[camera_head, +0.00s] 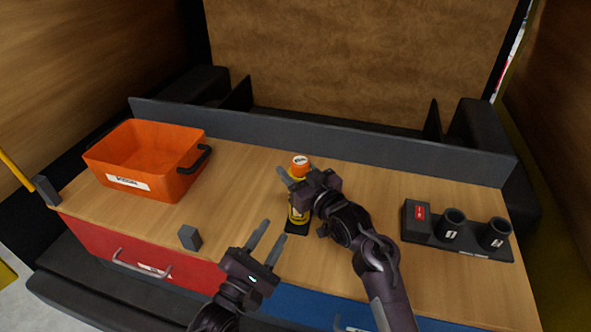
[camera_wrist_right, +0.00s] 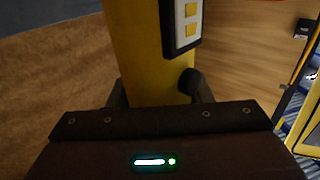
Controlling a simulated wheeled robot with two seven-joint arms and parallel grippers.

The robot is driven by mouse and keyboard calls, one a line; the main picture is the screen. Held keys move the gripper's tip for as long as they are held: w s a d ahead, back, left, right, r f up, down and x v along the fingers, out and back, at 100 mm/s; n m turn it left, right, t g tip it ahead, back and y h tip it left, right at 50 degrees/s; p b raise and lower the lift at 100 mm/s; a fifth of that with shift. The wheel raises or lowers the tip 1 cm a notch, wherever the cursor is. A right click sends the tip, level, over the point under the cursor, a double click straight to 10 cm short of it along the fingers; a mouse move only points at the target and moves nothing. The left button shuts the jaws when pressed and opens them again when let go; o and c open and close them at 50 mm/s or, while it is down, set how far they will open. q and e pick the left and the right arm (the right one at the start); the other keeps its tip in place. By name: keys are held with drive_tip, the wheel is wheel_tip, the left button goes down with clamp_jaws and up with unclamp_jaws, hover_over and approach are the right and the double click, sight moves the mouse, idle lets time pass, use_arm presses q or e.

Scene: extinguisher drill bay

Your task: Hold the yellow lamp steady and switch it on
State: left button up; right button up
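The yellow lamp (camera_head: 298,212) stands upright on the wooden worktop near its front middle, with an orange cap on top and a dark patch at its foot. My right gripper (camera_head: 296,186) is at its upper body, one finger on each side, and looks shut on it.
An orange bin (camera_head: 140,185) with black handles stands at the back left. A small dark block (camera_head: 190,237) is at the front edge. A black holder (camera_head: 435,247) with two cups and a red-marked box is at the right. A low grey wall (camera_head: 330,143) closes the back.

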drive_tip(key=o, duration=0.5)
drive_tip(key=shift+s+d, duration=0.1)
drive_tip(key=v, duration=1.1)
drive_tip(key=shift+s+d, duration=0.25)
drive_tip(key=shift+s, duration=0.05)
drive_tip(key=shift+f, duration=0.1)
